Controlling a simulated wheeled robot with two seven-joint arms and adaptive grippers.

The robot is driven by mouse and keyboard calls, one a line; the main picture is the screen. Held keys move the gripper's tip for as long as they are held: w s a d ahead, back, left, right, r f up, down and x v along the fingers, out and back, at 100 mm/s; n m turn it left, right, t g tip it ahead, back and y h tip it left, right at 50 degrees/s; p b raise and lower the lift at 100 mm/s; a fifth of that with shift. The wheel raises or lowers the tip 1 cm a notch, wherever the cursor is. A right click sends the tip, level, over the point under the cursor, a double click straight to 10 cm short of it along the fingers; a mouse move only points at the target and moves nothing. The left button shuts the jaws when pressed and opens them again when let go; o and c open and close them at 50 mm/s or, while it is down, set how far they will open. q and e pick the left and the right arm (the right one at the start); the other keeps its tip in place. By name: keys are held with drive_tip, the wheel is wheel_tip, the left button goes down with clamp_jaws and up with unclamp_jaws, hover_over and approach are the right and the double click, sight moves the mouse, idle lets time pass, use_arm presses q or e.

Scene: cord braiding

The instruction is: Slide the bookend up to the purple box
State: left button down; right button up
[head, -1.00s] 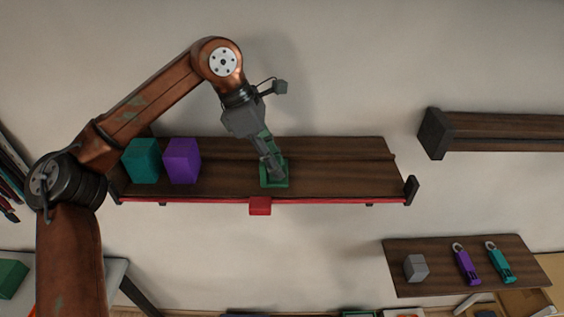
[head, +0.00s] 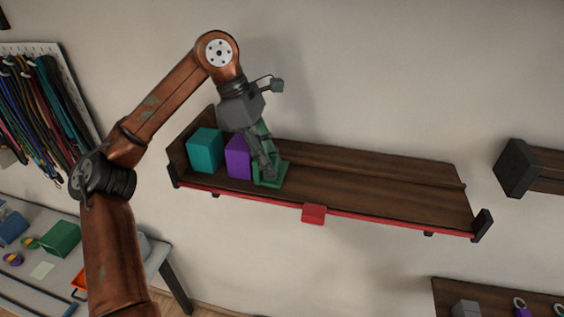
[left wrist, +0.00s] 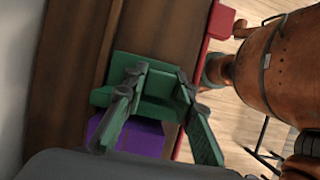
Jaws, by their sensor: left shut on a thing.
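The green bookend (head: 271,180) stands on the dark wooden shelf (head: 370,195), right beside the purple box (head: 237,160) on its right side. My left gripper (head: 266,167) is shut on the bookend from above and hides part of it. In the left wrist view the bookend (left wrist: 158,88) shows between the fingers, with the purple box (left wrist: 142,137) close against it. I cannot tell whether they touch. The teal box (head: 205,150) stands left of the purple box, with a narrow gap between them. My right gripper is not in view.
The shelf has a red front edge (head: 390,221) with a red block (head: 314,214) on it. The shelf is clear to the right of the bookend. A second shelf (head: 515,168) is at the right. Cords hang on a rack (head: 45,95) at the left.

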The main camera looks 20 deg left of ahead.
use_arm(q)
drive_tip(key=c, duration=1.6)
unclamp_jaws()
drive_tip(key=shift+v, duration=3.75)
